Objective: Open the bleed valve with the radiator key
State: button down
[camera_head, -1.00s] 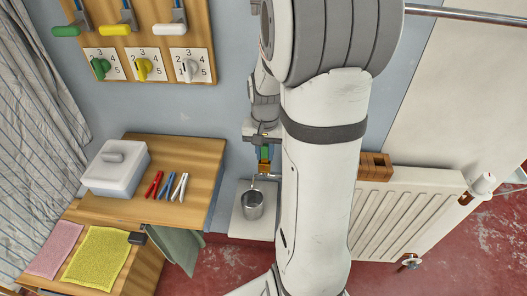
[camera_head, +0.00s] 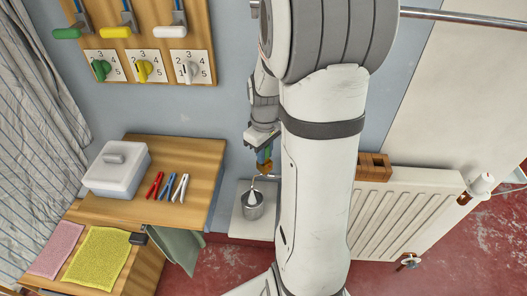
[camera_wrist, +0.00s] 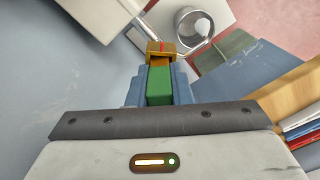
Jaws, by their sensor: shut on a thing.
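My gripper (camera_wrist: 159,84) is shut on the green handle of the radiator key (camera_wrist: 159,86). The key's brass head (camera_wrist: 160,50) points toward the radiator's left end. In the head view the key (camera_head: 264,166) hangs below my gripper (camera_head: 263,147), just above a metal cup (camera_head: 252,210). The bleed valve is mostly hidden by the key head, so I cannot see how they fit together. A pale, cone-shaped spray or stream (camera_head: 253,196) shows over the cup in the head view. The cup (camera_wrist: 191,26) also shows beyond the key in the wrist view.
The white radiator (camera_head: 405,212) stands right of my arm, with a wooden block (camera_head: 374,166) behind its top. A wooden table (camera_head: 200,160) at left holds a white box (camera_head: 115,168) and coloured tools (camera_head: 168,187). My arm hides the radiator's left part.

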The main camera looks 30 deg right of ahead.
jog(key=n, duration=0.5)
jog(key=shift+w, duration=0.1)
jog(key=c, duration=1.2)
grip_release()
jog(key=shift+c, duration=0.2)
jog(key=shift+r, duration=0.1)
notch_tip(320, 180, up, 8)
jog(key=shift+f+p, duration=0.15)
jog(key=shift+p, duration=0.5)
